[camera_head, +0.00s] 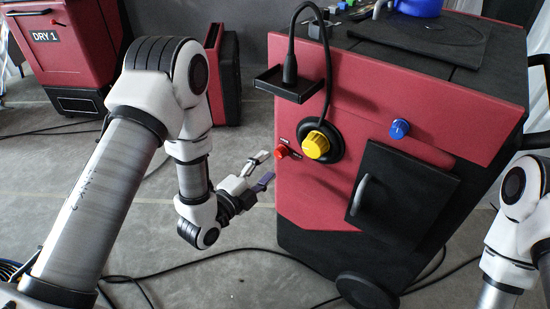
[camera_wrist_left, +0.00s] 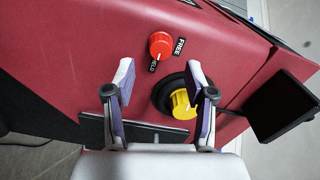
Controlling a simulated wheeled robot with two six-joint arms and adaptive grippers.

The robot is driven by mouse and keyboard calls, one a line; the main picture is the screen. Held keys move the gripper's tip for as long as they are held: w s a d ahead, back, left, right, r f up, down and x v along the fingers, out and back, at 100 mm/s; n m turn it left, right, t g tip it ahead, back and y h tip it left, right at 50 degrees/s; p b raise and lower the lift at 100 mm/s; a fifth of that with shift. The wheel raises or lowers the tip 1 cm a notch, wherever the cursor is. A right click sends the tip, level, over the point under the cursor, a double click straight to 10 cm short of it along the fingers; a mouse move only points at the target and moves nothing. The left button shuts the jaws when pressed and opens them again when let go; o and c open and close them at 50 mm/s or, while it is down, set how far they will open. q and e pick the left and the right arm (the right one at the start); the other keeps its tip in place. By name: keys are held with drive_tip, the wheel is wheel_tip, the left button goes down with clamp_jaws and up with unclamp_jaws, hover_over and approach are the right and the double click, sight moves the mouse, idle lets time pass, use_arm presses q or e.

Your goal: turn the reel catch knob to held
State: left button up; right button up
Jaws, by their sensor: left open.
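The red reel catch knob (camera_head: 281,151) is on the red front panel of the cabinet, left of a larger yellow knob (camera_head: 315,145). In the left wrist view the red knob (camera_wrist_left: 160,44) has the words FREE and HELD beside it. My right gripper is out of view.
A black socket ring surrounds the yellow knob (camera_wrist_left: 181,104), with a cable rising to a plug on a small black shelf (camera_head: 284,84). A blue knob (camera_head: 400,129) and a black door with a handle (camera_head: 359,195) are farther right. Cables lie on the floor.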

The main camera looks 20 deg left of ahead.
use_arm(q)
drive_tip(key=v, duration=0.6)
drive_tip(key=shift+s, duration=0.35)
drive_tip(key=shift+a+f, duration=0.1)
drive_tip(key=s+d+f+n+g+y, duration=0.15)
drive_tip(key=s+f+g, duration=0.25)
drive_tip(key=f, duration=0.4)
drive_tip(key=s+f+n+g+y, duration=0.1)
drive_tip(key=s+f+n+g, duration=0.15)
drive_tip(key=f, duration=0.55)
drive_tip(key=s+a+f+n+g+y, duration=0.25)
drive_tip(key=s+f+n+g, duration=0.25)
drive_tip(key=s+n, duration=0.25)
drive_tip(key=s+a+f+n+g+y, duration=0.1)
drive_tip(key=s+a+f+n+g, duration=0.3)
drive_tip(key=s+n, duration=0.4)
wheel_tip(320, 180, up, 32)
drive_tip(key=s+d+g+p, duration=0.1)
drive_tip(key=p, duration=3.1)
drive_tip(key=shift+s+d, duration=0.15)
drive_tip(key=shift+s, duration=0.15)
